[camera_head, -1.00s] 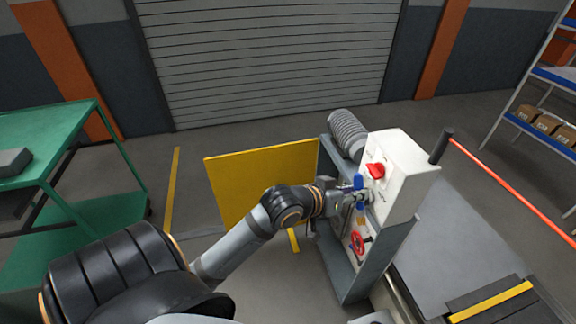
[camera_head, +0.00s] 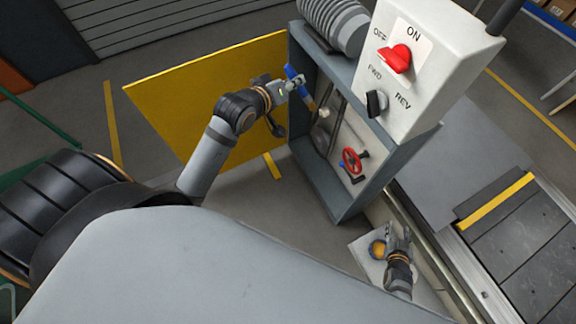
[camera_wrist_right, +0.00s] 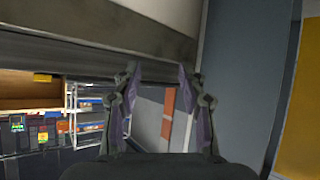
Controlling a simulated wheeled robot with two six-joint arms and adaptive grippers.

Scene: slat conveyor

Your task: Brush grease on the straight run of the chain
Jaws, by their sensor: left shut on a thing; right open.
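My left gripper (camera_head: 282,90) is shut on a brush with a blue handle (camera_head: 294,74). Its pale bristles (camera_head: 323,112) are at the open side of the grey drive cabinet (camera_head: 330,190). The chain (camera_head: 338,112) shows inside as a dark loop, partly hidden by the brush; I cannot tell if the bristles touch it. A small round tin of amber grease (camera_head: 377,249) stands on a pale ledge below. My right gripper (camera_head: 398,238) is open and empty beside the tin; its two fingers also show apart in the right wrist view (camera_wrist_right: 162,100).
The yellow door (camera_head: 200,100) stands open left of the cabinet. The white control box (camera_head: 430,80), with a red switch (camera_head: 396,58) and black FWD/REV knob (camera_head: 376,102), sits above. A red handwheel (camera_head: 352,160) is low in the cabinet. The slat conveyor (camera_head: 520,225) runs at the right.

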